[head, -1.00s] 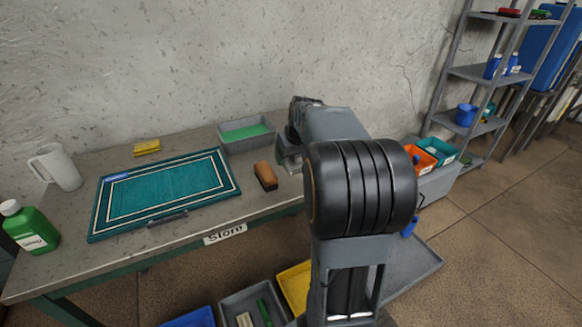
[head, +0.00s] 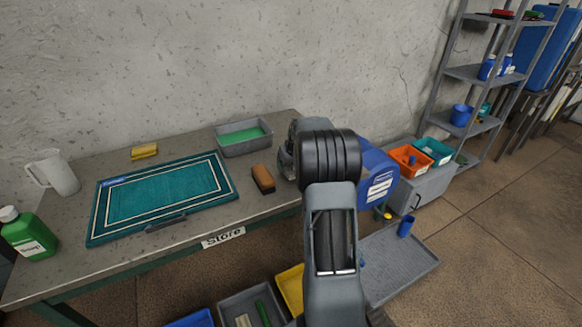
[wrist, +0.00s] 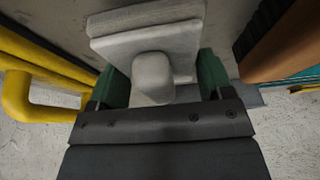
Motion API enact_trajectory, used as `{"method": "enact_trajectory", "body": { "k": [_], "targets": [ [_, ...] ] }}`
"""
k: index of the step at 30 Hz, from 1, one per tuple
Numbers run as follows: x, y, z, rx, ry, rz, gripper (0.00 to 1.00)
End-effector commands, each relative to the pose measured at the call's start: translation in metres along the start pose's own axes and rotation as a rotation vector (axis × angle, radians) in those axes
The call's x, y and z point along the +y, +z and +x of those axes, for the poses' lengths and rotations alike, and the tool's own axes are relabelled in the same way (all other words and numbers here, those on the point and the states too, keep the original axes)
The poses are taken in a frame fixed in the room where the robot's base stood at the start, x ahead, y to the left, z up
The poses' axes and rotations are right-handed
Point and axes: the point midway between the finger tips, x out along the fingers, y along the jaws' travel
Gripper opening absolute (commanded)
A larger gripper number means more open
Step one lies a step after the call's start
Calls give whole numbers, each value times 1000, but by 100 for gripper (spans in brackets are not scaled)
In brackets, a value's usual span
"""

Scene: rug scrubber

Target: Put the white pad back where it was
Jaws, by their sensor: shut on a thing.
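In the wrist view, my gripper (wrist: 158,88) is shut on the knob of the white pad (wrist: 148,40). The green fingers sit on either side of the knob, and the pad's flat layers lie beyond it. The pad is close to or on a grey surface; I cannot tell if it touches. In the head view, my arm hides the gripper and the pad near the right end of the table (head: 205,215). A brown brush (head: 263,178) stands on the table just left of my arm; it also shows in the wrist view (wrist: 290,38).
A blue container (head: 378,181) stands right of my arm. Bins, including a grey one (head: 228,306), stand in front below.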

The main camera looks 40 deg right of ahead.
Motion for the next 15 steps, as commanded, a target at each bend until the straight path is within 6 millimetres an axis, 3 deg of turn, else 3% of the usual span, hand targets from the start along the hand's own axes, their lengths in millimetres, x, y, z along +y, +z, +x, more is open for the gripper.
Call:
{"method": "enact_trajectory", "body": {
  "k": [3, 15],
  "targets": [
    [0, 5, 12, 0, 0, 1, 43],
    [0, 8, 17, 1, 1, 0, 43]
  ]
}}
